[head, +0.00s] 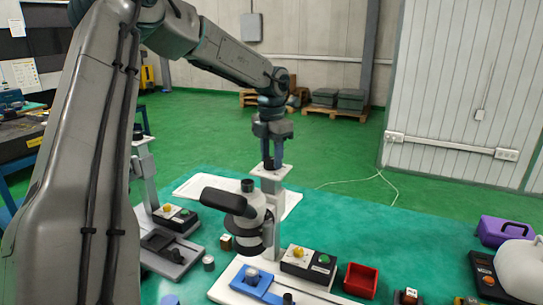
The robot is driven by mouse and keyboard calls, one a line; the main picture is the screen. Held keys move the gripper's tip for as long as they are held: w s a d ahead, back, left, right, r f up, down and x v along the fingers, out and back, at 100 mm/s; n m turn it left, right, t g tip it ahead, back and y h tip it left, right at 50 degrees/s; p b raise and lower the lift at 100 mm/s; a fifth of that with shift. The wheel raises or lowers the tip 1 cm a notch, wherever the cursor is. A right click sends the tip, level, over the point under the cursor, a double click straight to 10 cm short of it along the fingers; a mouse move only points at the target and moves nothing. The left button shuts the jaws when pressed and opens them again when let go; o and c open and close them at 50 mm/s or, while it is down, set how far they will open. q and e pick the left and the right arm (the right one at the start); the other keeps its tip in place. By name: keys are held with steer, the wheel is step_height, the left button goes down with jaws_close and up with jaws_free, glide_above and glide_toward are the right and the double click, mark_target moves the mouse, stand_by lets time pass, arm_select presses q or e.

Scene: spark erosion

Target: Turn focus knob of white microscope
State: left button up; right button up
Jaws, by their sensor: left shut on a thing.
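The white microscope (279,222) stands on the green table, with a white base, an upright column and a white plate on top. Its black and white head (245,210) points to the left, the dark eyepiece toward me. My left gripper (271,160) points straight down over the top plate. It is shut on a small dark knob (271,165) on top of the column; the fingers hide part of it. My right gripper is not in view.
A grey microscope (147,173) stands to the left, partly behind my left arm. A blue vise (257,285) and a black button box (309,266) sit by the white base. A red bin (361,280) is to the right; purple case (506,231) and scale (484,272) lie far right.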

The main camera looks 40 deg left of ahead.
mark_target(272, 159)
arm_select(q)
steer(key=shift+r, duration=0.15)
steer(key=o, duration=1)
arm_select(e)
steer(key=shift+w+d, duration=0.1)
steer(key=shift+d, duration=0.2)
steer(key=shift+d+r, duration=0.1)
arm_select(q)
steer(key=shift+r+p, duration=0.55)
steer(key=shift+p, duration=0.1)
step_height(272, 159, up, 2)
steer(key=shift+r+p, duration=0.2)
steer(key=shift+p, duration=1.05)
step_height(272, 159, up, 7)
steer(key=p, duration=0.7)
steer(key=shift+r, duration=0.1)
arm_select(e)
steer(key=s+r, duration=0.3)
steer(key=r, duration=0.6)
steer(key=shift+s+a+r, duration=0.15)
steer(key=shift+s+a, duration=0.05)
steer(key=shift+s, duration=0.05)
